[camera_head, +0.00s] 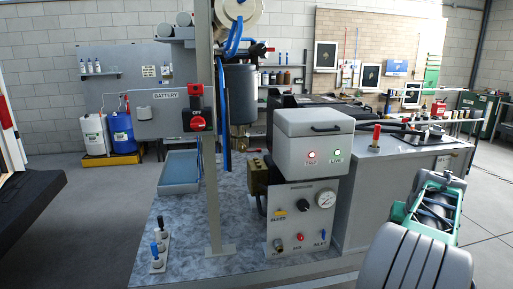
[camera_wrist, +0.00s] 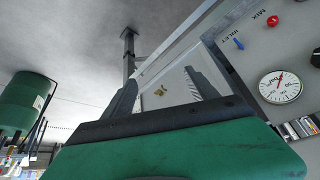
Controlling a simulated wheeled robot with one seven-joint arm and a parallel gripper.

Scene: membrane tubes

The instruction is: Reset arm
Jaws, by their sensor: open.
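My gripper (camera_head: 438,182) is at the lower right in the head view, at the end of my grey arm, with a green body. It is open, and I see nothing held in it. In the wrist view my gripper (camera_wrist: 170,65) shows as a green body with a dark strip and a finger to each side. The fingers are apart. A grey control panel (camera_head: 284,222) with a round gauge stands left of my gripper in the head view. In the wrist view the panel (camera_wrist: 262,55) shows at the upper right, with its gauge, a red knob and a blue one.
A grey box (camera_head: 314,135) with red and green lamps sits above the panel. A grey cabinet (camera_head: 400,185) stands behind my gripper. A post (camera_head: 211,130) carries a battery box (camera_head: 158,115). A blue tray (camera_head: 180,170) lies left. Open floor (camera_head: 480,230) shows at right.

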